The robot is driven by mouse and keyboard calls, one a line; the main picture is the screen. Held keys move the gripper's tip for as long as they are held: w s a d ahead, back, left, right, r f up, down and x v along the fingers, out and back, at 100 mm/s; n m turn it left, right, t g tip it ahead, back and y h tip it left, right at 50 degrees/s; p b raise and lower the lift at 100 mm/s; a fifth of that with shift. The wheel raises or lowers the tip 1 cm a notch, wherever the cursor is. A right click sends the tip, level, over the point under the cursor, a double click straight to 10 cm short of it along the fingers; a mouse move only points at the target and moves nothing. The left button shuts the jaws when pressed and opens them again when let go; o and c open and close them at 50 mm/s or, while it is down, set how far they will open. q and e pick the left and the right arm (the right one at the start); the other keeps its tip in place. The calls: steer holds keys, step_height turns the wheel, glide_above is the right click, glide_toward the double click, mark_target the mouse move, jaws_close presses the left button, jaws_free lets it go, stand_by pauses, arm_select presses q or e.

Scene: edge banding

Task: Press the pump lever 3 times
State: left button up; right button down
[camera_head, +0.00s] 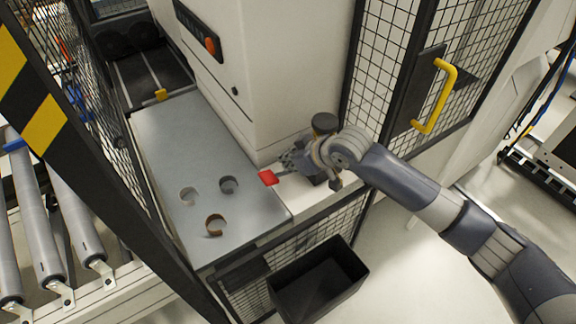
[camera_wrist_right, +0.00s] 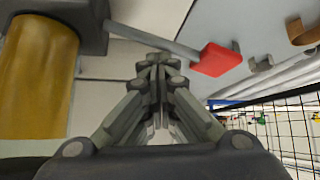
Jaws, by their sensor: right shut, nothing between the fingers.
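The pump lever has a red end (camera_head: 268,177) that sticks out over the corner of the grey table (camera_head: 160,140). In the right wrist view its red end (camera_wrist_right: 217,59) sits on a grey rod to the upper right of my fingertips. The pump body shows there as a yellow cylinder (camera_wrist_right: 38,80) with a dark head. In the head view my right arm mostly hides the pump; a dark round cap (camera_head: 325,123) shows behind the wrist. My right gripper (camera_head: 290,160) is shut and empty, close beside the lever; whether it touches the lever I cannot tell. My left gripper is not in view.
Several C-shaped pieces (camera_head: 229,185) lie on the grey table. A black bin (camera_head: 318,282) stands on the floor in front. A mesh door with a yellow handle (camera_head: 435,97) is at the right, and a striped post (camera_head: 45,125) at the left.

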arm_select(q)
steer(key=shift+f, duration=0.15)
arm_select(e)
steer(key=shift+s+a+f, duration=0.2)
steer(key=shift+f, duration=0.3)
steer(key=shift+s+a+f, duration=0.15)
steer(key=shift+a+f, duration=0.05)
steer(key=shift+f, duration=0.3)
stand_by(0.9)
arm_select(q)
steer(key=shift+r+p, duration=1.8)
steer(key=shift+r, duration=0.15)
arm_select(e)
steer(key=shift+w+d+r, duration=0.25)
steer(key=shift+d+r, duration=0.05)
steer(key=shift+r, duration=0.45)
steer(key=shift+w+d+r, duration=0.25)
steer(key=shift+d+r, duration=0.1)
steer(key=shift+r, duration=0.35)
steer(key=shift+w+d+r, duration=0.25)
steer(key=shift+d+r, duration=0.05)
steer(key=shift+r, duration=0.45)
